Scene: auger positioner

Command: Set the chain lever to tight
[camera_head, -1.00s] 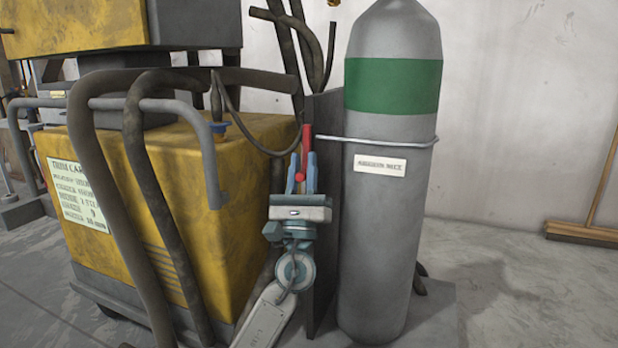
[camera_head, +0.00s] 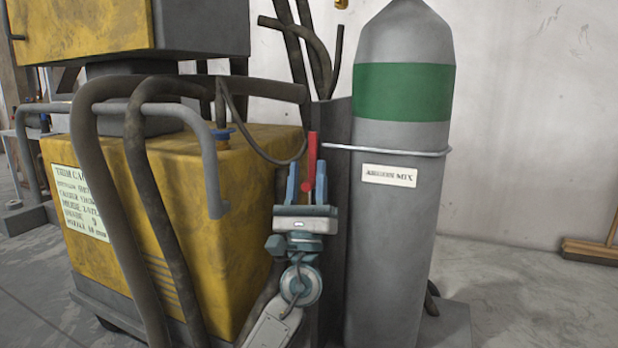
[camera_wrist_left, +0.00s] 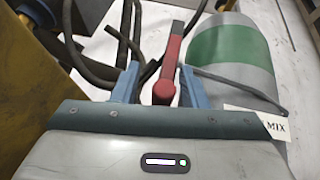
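The red chain lever (camera_head: 311,158) stands upright on the edge of the dark plate beside the grey gas cylinder (camera_head: 395,250). It also shows in the left wrist view (camera_wrist_left: 169,65), tilted slightly right at its top. A chain or band (camera_head: 385,150) runs from near the lever around the cylinder. My left gripper (camera_head: 306,180) is open, with its blue fingers on either side of the lever's lower part. In the left wrist view the fingers (camera_wrist_left: 158,80) stand apart from the lever, with a gap on both sides. My right gripper is in neither view.
A yellow cart (camera_head: 215,200) with a grey handle rail (camera_head: 213,165) and thick dark hoses (camera_head: 150,190) stands close on the left of my left arm. A dark upright plate (camera_head: 335,230) is just behind the gripper.

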